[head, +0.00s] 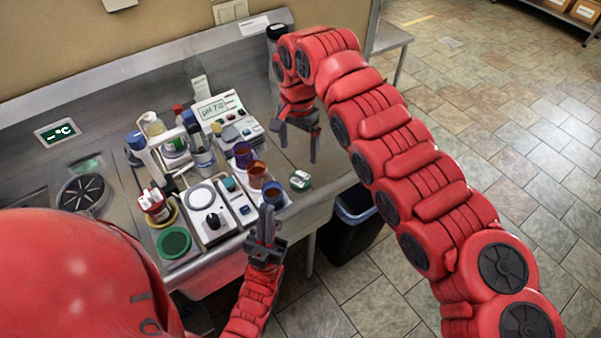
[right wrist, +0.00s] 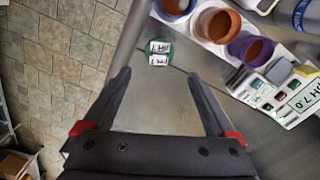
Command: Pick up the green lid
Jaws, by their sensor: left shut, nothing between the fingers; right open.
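A small round green lid (head: 300,180) with white labels lies on the steel counter near its front right edge. In the right wrist view the green lid (right wrist: 158,61) shows just beyond and between my fingertips, apart from them. My right gripper (head: 300,146) is open and empty, pointing down above the counter behind the lid; it also shows in the right wrist view (right wrist: 158,76). My left gripper (head: 266,212) is shut and empty at the counter's front edge, left of and nearer than the lid. A larger green disc (head: 174,242) lies at the front left.
Cups with orange-brown contents (head: 273,194) stand in a white rack left of the lid. A pH meter (head: 215,112), bottles and a white device with a knob (head: 207,212) crowd the counter's middle. A dark bin (head: 352,222) stands below the edge. Counter right of the lid is clear.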

